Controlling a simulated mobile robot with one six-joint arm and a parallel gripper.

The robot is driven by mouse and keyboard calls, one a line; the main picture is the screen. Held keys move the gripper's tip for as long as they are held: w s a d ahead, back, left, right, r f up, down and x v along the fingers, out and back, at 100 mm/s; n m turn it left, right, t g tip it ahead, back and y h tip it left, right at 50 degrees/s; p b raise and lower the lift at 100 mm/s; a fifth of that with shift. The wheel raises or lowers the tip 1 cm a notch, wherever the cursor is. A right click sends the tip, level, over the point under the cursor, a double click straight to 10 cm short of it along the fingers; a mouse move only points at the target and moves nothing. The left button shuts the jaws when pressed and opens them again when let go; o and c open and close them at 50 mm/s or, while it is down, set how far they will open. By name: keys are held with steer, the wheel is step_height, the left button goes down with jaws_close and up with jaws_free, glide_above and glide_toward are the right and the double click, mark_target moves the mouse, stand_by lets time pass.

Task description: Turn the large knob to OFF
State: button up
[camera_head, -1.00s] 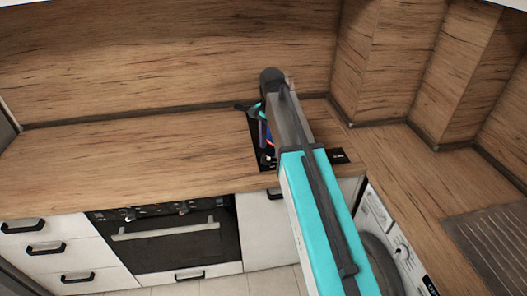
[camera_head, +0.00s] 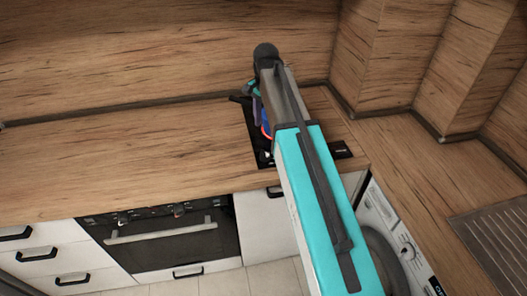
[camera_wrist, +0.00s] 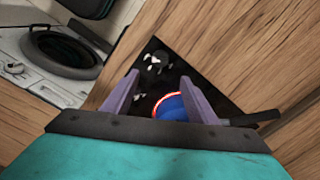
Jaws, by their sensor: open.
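A black hob (camera_head: 340,151) is set into the worktop, largely hidden by my arm. In the wrist view the hob (camera_wrist: 185,75) carries dark knobs with white marks; one knob (camera_wrist: 155,60) is beyond my fingertips and a lower dark shape (camera_wrist: 140,97) lies between the fingers. I cannot tell which is the large knob or read its setting. A blue disc with a glowing red-orange rim (camera_wrist: 170,106) shows between my fingers, partly hidden by my gripper body. My gripper (camera_wrist: 159,85) is open over the hob, holding nothing. In the head view my gripper (camera_head: 257,105) is mostly hidden.
The wooden worktop (camera_head: 130,140) is clear to the left. A wooden splashback (camera_head: 160,55) stands behind, with stepped wall corners at right. A ridged drainer (camera_head: 495,235) is far right. An oven (camera_head: 165,235) and a washing machine (camera_head: 385,235) are below.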

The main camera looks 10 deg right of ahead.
mark_target(265, 152)
steer(key=shift+f, duration=0.2)
steer(key=shift+f+p, duration=2.45)
steer(key=shift+f, duration=4.3)
steer(key=shift+a, duration=0.1)
steer(key=c, duration=1.1)
steer(key=shift+o, duration=0.2)
